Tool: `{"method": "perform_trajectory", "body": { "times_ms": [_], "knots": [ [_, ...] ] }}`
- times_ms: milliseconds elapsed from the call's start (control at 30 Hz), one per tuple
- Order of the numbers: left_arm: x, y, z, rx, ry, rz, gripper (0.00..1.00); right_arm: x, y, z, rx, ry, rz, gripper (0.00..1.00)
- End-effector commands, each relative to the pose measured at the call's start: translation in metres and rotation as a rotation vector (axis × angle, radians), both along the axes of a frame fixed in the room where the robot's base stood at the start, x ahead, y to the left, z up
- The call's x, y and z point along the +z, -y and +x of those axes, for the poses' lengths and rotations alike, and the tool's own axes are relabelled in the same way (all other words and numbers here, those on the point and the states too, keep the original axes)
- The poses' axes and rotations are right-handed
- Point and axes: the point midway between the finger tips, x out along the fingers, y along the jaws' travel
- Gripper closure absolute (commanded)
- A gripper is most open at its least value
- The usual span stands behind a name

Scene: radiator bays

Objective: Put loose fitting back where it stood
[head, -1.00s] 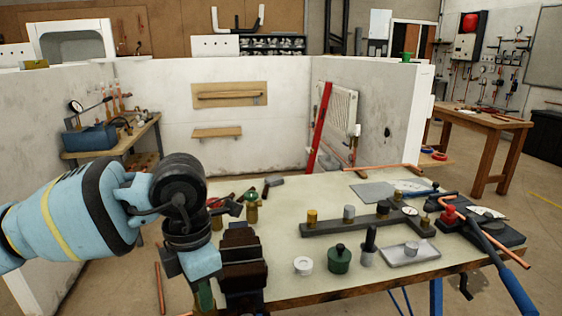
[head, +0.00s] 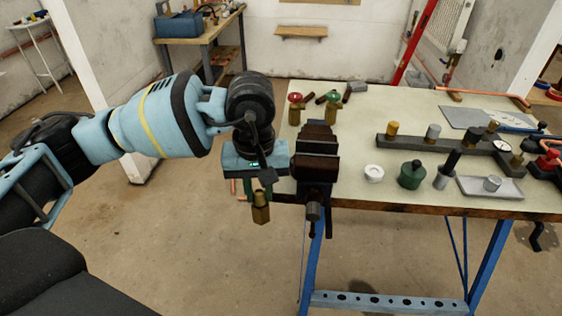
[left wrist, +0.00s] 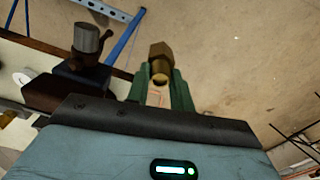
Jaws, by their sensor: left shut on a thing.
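My left gripper (head: 257,188) is shut on a brass fitting (head: 261,208), just left of the bench vise (head: 317,158). The fitting hangs below the fingers, beyond the bench's left edge and over the floor. In the left wrist view, the fitting (left wrist: 160,60) sits between the green fingers (left wrist: 158,88), with its hexagonal end showing. A grey bar (head: 410,144) on the bench carries several upright fittings, including a brass one (head: 392,128) and a grey one (head: 432,133). My right gripper is not in view.
A white ring (head: 374,173), a green bottle-like part (head: 411,175) and a dark cylinder (head: 448,168) stand near the bench's front edge. Two valves with red and green handwheels (head: 314,108) stand behind the vise. Floor left of the bench is clear.

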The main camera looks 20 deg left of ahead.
Motion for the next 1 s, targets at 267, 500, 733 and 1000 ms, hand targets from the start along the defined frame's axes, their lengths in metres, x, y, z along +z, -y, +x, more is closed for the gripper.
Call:
{"method": "perform_trajectory", "body": {
  "times_ms": [267,500,733,1000],
  "knots": [
    [-0.011,-0.009,-0.003,-0.367,0.004,0.005,1.00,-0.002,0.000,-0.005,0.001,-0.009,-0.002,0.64],
    [-0.014,-0.011,-0.004,-0.464,0.006,0.008,1.00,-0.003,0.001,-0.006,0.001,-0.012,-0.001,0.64],
    [-0.008,-0.011,-0.006,-0.465,0.004,0.007,1.00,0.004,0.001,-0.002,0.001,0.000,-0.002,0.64],
    [0.028,-0.011,-0.018,-0.464,0.002,0.008,1.00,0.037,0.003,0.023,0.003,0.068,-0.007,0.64]
  ]
}}
